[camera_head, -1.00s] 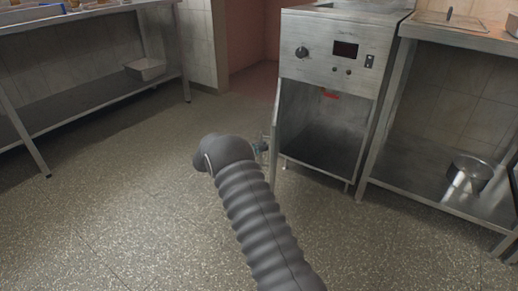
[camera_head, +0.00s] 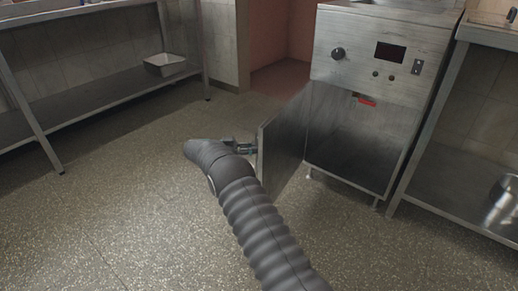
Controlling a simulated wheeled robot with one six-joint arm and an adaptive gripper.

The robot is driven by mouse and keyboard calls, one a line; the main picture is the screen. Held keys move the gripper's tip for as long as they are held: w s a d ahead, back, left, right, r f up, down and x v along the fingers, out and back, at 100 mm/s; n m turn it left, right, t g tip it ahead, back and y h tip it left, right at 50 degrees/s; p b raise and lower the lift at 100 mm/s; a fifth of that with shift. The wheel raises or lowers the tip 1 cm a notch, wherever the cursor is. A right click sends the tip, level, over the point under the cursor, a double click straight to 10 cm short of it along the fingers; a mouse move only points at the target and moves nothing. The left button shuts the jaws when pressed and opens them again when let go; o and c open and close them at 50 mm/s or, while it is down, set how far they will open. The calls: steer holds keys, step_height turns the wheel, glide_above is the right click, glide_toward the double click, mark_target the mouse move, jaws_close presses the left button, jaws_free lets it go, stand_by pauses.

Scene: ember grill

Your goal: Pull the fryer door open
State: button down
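The steel fryer (camera_head: 395,28) stands right of centre, with a knob, a dark display and small buttons on its upper panel. Its door (camera_head: 284,142) stands out from the fryer's left side, swung wide, with a broad face toward me. The fryer front below the panel looks like a grey recess; its inside is hard to make out. My gripper (camera_head: 244,147) is small and partly hidden behind my dark ribbed arm. It is at the door's free left edge. I cannot tell whether its fingers are closed or touch a handle; no handle shows.
The speckled floor (camera_head: 120,215) at left and front is clear.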

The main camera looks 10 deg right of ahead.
steer(key=shift+w+d+r, duration=0.1)
steer(key=shift+w+d, duration=0.05)
steer(key=shift+d, duration=0.05)
steer(key=c, duration=1.2)
jaws_free()
steer(key=shift+d, duration=0.2)
steer(key=shift+a, duration=0.45)
